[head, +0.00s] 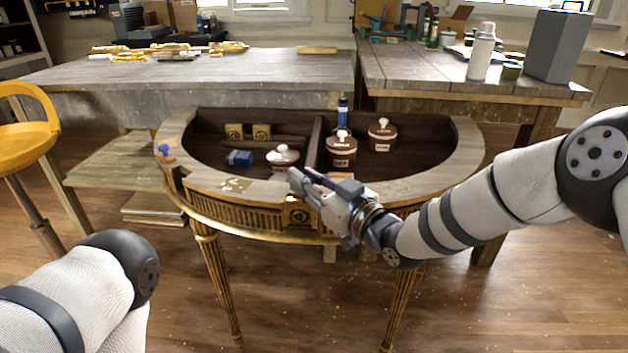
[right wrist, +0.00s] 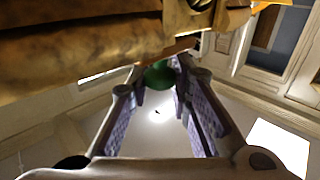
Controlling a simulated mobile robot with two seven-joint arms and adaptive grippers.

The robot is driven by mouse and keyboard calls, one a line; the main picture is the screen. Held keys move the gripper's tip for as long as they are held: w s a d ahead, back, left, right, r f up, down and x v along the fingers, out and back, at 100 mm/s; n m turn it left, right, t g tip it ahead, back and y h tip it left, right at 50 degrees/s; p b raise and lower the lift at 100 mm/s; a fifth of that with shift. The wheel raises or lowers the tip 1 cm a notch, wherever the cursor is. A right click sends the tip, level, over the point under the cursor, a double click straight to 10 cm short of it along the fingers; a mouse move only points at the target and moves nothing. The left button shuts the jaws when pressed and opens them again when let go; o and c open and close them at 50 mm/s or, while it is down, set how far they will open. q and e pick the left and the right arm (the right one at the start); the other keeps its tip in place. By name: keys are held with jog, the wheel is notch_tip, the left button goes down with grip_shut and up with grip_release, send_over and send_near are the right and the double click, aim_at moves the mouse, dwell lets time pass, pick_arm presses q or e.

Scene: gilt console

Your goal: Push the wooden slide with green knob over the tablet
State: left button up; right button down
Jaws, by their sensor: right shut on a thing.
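My right gripper (head: 296,182) is at the front edge of the gilt console (head: 440,180), above the carved square tablet (head: 298,215) on its front band. In the right wrist view my right gripper (right wrist: 168,100) has its fingers around the green knob (right wrist: 158,75), shut on it. A thin brown wooden strip, seemingly the slide (right wrist: 180,47), shows just behind the knob, beside the gilt edge. The gripper hides the knob in the head view, and how far the slide stands out cannot be told. Only part of my left arm shows; its gripper is out of view.
The console holds lidded brown pots (head: 341,152), a white-lidded pot (head: 282,160), a blue block (head: 239,158) and a blue bottle (head: 343,112). A blue knob (head: 165,150) is at its left end. Workbenches (head: 210,72) stand behind, a yellow stool (head: 25,125) at left. Floor in front is clear.

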jog(key=c, duration=1.5)
grip_release()
jog(key=shift+a, duration=0.25)
jog(key=shift+o, duration=0.2)
jog(key=shift+d, duration=0.1)
jog(key=v, duration=1.2)
